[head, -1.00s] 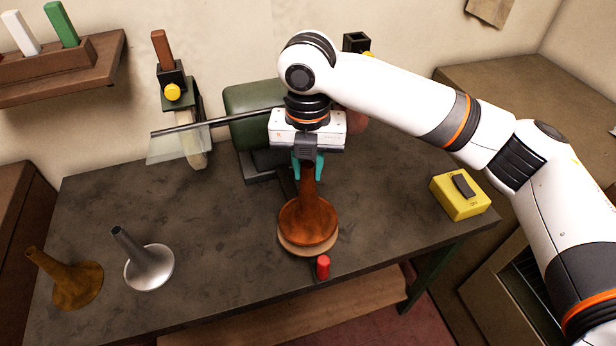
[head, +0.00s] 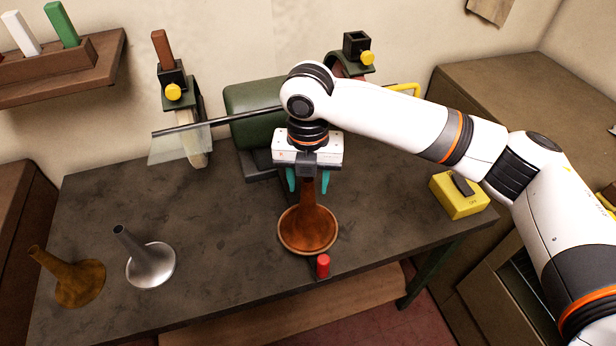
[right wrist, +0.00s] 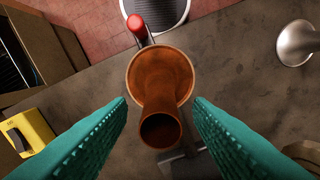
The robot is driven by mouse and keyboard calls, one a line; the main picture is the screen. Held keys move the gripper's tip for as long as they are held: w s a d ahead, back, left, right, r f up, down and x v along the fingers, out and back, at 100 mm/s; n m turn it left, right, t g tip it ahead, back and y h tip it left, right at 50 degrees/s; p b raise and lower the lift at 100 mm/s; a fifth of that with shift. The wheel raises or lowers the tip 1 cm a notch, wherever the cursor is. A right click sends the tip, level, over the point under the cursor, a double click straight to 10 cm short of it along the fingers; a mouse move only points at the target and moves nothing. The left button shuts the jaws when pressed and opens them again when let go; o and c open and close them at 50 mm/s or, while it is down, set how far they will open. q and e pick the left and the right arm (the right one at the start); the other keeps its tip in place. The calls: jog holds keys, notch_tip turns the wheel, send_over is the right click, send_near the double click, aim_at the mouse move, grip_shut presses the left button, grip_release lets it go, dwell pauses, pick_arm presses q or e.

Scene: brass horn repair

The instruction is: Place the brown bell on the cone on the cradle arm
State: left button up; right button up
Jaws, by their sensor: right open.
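The brown bell (head: 308,228) stands wide end down near the front of the bench, its neck pointing up. It covers the wooden disc beneath it, and the cone is hidden. The dark cradle arm (head: 317,278) runs under it to a red knob (head: 323,265) at the bench's front edge. My right gripper (head: 308,188) is open, with its teal fingers either side of the bell's neck. In the right wrist view the bell (right wrist: 160,85) stands between the spread fingers (right wrist: 160,102), with a gap on both sides. My left gripper is not in view.
A silver bell (head: 152,266) and a dull gold bell (head: 78,282) stand on the left of the bench (head: 225,230). A green padded block (head: 255,105) and a long dark rod (head: 215,121) are behind. A yellow box (head: 458,198) sits at the right.

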notch_tip(320, 180, up, 12)
jog(key=b, duration=0.3)
jog(key=shift+r, duration=0.15)
dwell(0.4)
